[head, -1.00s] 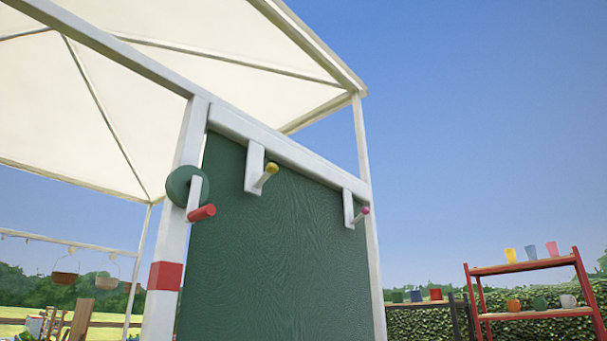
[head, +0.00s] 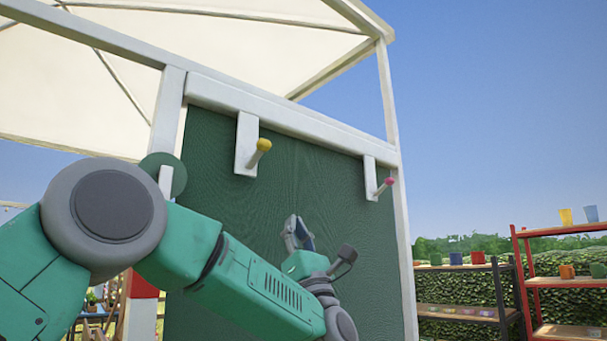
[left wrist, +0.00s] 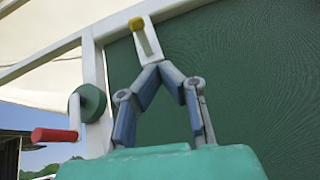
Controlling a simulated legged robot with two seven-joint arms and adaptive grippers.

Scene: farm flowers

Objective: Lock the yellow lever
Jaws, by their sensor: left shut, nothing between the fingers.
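The yellow lever (head: 263,146) is a white upright plate on the top beam of a green panel, with a yellow-tipped peg sticking out. Its yellow tip also shows in the left wrist view (left wrist: 137,24), just beyond my fingertips. My left gripper (head: 297,228) is raised in front of the panel, below and right of the lever in the head view. In the left wrist view its fingers (left wrist: 160,68) meet at the tips, shut and empty. They overlap the plate's lower part there; I cannot tell whether they touch it. My right gripper is out of view.
A similar pink-tipped lever (head: 387,184) is to the right on the same beam. A green wheel (left wrist: 91,101) with a red crank handle (left wrist: 53,135) is on the left post. Red shelves (head: 560,282) with cups stand at right.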

